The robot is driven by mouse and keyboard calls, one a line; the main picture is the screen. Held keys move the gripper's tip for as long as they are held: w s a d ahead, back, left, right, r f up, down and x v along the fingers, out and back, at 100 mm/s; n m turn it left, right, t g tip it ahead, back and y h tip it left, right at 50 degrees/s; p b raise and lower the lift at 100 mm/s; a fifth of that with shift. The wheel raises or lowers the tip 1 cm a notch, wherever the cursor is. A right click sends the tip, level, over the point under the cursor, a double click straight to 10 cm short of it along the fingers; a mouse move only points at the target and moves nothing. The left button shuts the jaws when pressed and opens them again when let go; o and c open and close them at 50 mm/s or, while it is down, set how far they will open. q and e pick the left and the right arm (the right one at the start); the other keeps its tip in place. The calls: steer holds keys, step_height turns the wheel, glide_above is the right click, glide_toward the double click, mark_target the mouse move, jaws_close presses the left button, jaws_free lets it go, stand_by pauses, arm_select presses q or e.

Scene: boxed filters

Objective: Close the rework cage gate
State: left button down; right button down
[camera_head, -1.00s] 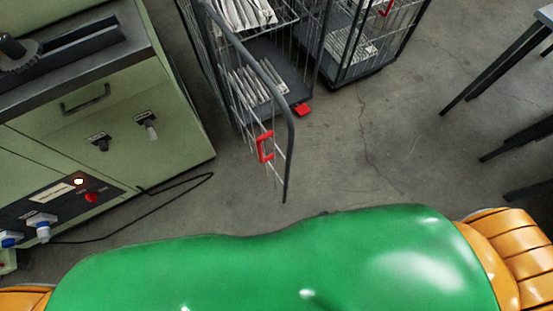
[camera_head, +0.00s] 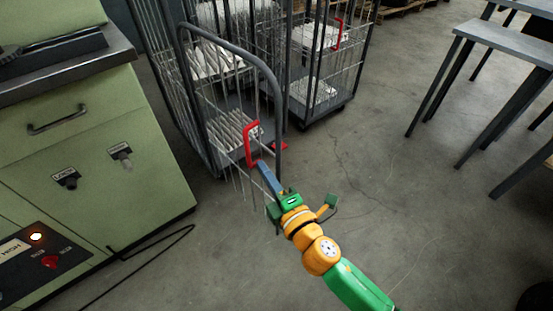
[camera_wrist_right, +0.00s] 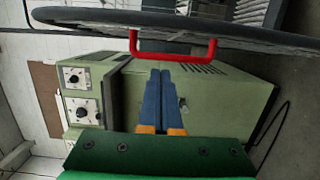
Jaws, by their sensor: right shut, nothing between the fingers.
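The rework cage (camera_head: 207,148) is a grey wire roll cage holding stacks of white boxed filters. Its gate (camera_head: 278,110), a curved grey tube frame with thin bars, stands open, swung out toward me. A red handle (camera_head: 249,143) is on the gate; it also shows in the right wrist view (camera_wrist_right: 176,57), under the dark gate tube (camera_wrist_right: 205,29). My right gripper (camera_head: 262,167) is shut and empty, its blue fingertips at the lower end of the handle. In the right wrist view the fingers (camera_wrist_right: 159,75) reach up close to the handle; I cannot tell whether they touch. My left gripper is out of view.
A green machine cabinet (camera_head: 110,170) stands at the left, with a black cable (camera_head: 150,248) on the floor beside it. Another wire cage (camera_head: 325,85) stands behind to the right. Dark tables (camera_head: 500,42) are at the right. The floor between is clear.

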steer(key=shift+w+d, duration=0.65)
steer(key=shift+w, duration=0.3)
steer(key=shift+w+d, duration=0.65)
steer(key=shift+w, duration=0.25)
